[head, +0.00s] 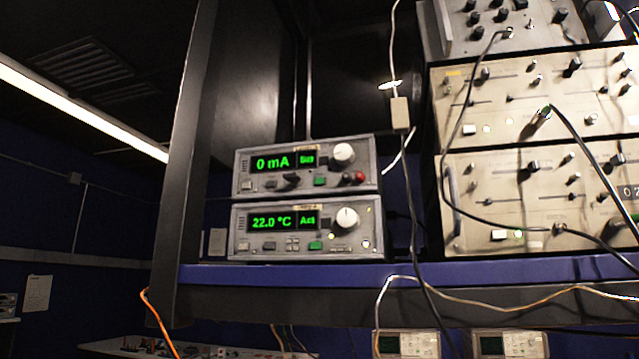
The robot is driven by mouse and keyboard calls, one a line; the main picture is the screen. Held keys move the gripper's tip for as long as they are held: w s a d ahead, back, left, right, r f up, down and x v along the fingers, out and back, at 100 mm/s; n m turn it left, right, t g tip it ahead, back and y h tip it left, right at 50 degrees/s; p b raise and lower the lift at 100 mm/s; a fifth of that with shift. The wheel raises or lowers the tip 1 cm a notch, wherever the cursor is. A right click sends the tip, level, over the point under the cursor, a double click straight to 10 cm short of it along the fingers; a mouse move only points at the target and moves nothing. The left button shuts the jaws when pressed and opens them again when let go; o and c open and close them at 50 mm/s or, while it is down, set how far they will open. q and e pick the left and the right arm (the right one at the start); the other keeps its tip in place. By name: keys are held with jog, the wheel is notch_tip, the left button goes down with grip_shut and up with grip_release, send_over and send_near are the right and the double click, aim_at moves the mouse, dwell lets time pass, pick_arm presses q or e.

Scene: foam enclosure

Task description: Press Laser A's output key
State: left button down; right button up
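Two grey control units are stacked on a shelf. The upper unit (245,186) has a green display (272,162) reading 0 mA, a white knob (344,153), a green key (320,181) and a red round part (359,177) at its lower right. The lower unit (238,249) reads 22.0 °C and Act on its display (268,222). It has a white knob (347,218) and a green key (315,246). A small tan label sits on top of each display area; its text is too small to read. Neither gripper is in view.
The units stand on a blue-edged shelf (420,272) beside a dark upright post (185,190). Cream instrument panels (520,200) with cables fill the right. A cable with a tan block (400,113) hangs right of the units. The space before both unit fronts looks clear.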

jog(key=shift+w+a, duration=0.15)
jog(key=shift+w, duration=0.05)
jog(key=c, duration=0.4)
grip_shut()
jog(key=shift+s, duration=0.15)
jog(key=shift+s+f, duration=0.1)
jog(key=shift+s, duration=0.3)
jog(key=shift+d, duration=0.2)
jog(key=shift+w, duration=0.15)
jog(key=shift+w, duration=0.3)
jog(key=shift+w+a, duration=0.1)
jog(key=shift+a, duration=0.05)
